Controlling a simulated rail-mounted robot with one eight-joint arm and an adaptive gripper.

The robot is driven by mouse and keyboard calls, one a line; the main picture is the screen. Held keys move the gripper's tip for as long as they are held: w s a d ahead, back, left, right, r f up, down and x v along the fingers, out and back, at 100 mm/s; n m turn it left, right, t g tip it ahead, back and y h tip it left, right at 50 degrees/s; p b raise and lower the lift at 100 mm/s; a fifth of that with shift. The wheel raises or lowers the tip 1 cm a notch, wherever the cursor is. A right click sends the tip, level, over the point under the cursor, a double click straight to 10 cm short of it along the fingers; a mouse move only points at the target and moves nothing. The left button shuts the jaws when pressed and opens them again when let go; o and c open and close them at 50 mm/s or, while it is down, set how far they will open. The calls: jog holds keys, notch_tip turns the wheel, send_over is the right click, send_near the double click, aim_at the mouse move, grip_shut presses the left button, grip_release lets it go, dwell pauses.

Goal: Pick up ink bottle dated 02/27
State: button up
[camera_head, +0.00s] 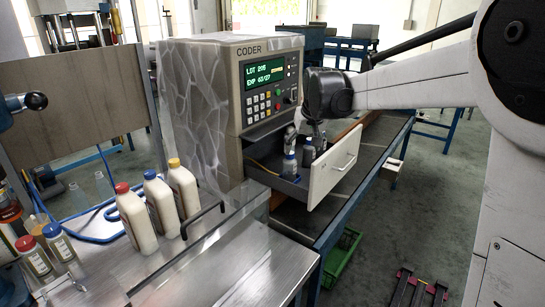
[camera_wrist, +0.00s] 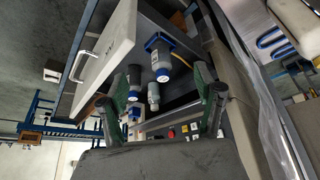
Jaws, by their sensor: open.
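Several small ink bottles stand in the pulled-out drawer (camera_head: 339,167) of the coder. In the head view one pale bottle (camera_head: 289,166) is below my gripper (camera_head: 305,138), a darker bottle (camera_head: 308,155) is to its right, and another bottle (camera_head: 283,191) is nearer the front left. My open gripper (camera_wrist: 168,78) is above the drawer. In the wrist view, a dark bottle with a blue band (camera_wrist: 162,62) and a small grey bottle (camera_wrist: 153,96) appear between the fingers. Another bottle (camera_wrist: 134,111) is near the left finger. No date on any bottle is legible.
The coder (camera_head: 215,110) displays "EXP" with a date and stands behind the drawer. Cream bottles with red, blue and yellow caps (camera_head: 158,207) stand on the metal bench at left. The drawer front (camera_wrist: 105,42) stands upright beside the bottles. A green crate (camera_head: 342,256) is below.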

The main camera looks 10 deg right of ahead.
jog(key=p, duration=0.3)
send_over(289, 167)
jog(key=s+d, duration=0.2)
notch_tip(289, 167, down, 5)
jog(key=shift+g, duration=0.4)
jog(key=x, duration=1.4)
jog(key=shift+w+a, duration=0.3)
jog(key=shift+a, duration=0.1)
jog(key=shift+r, duration=0.1)
jog(key=c, duration=1.3)
